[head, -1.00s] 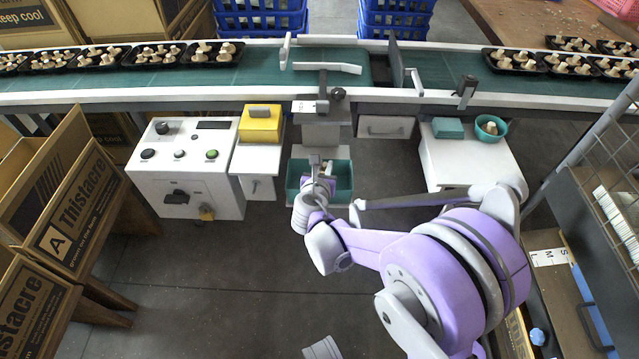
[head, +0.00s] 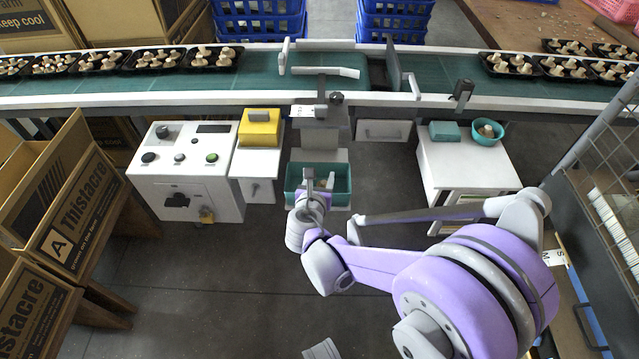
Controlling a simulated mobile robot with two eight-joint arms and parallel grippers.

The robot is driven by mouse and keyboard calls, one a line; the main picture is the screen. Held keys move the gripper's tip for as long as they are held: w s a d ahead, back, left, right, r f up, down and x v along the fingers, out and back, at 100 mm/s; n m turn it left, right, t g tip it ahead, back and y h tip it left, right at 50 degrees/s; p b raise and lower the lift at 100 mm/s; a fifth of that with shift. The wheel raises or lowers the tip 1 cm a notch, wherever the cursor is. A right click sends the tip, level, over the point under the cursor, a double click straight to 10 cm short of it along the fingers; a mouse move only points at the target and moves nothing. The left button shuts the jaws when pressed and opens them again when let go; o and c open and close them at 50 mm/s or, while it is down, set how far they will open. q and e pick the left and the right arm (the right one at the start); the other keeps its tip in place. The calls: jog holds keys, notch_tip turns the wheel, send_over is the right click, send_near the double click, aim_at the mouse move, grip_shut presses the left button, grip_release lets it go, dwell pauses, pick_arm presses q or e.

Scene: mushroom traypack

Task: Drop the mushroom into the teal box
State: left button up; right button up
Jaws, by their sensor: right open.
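The teal box (head: 344,181) is an open bin below the conveyor, at the centre of the head view. My right gripper (head: 320,182) is over its near side, with its two fingers apart. A small pale brown shape (head: 320,186) shows between and below the fingers; it looks like the mushroom, but I cannot tell whether it lies in the box or still touches a finger. The wrist hides the front of the box. My left gripper is not in view.
A teal bowl (head: 497,138) with a mushroom piece and a teal block (head: 444,131) stand on the white cabinet (head: 465,165) at right. A control panel (head: 185,165) and a yellow box (head: 259,128) are at left. The conveyor (head: 265,62) carries black mushroom trays behind.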

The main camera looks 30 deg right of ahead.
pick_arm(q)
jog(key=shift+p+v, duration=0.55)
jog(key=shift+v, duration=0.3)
pick_arm(e)
jog(key=v, duration=0.6)
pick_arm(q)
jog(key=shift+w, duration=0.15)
pick_arm(e)
jog(key=shift+s, duration=0.2)
jog(key=s+a+f+m+g+y, duration=0.2)
jog(key=s+a+m+g+y, duration=0.15)
jog(key=s+m, duration=0.9)
jog(key=s+a+f+m+g+y, duration=0.15)
jog(key=s+a+m+y, duration=0.3)
jog(key=s+m, duration=0.8)
pick_arm(q)
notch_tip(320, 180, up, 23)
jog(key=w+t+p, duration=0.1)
jog(key=p, duration=1.8)
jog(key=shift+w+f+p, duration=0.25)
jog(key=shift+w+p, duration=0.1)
pick_arm(e)
jog(key=w+r+m, duration=0.1)
jog(key=w+r, duration=0.1)
jog(key=r, duration=0.9)
jog(key=w+r+m, duration=0.2)
jog(key=w+r, duration=0.1)
jog(key=r, duration=0.8)
jog(key=shift+r+y, duration=0.25)
jog(key=shift+y, duration=0.05)
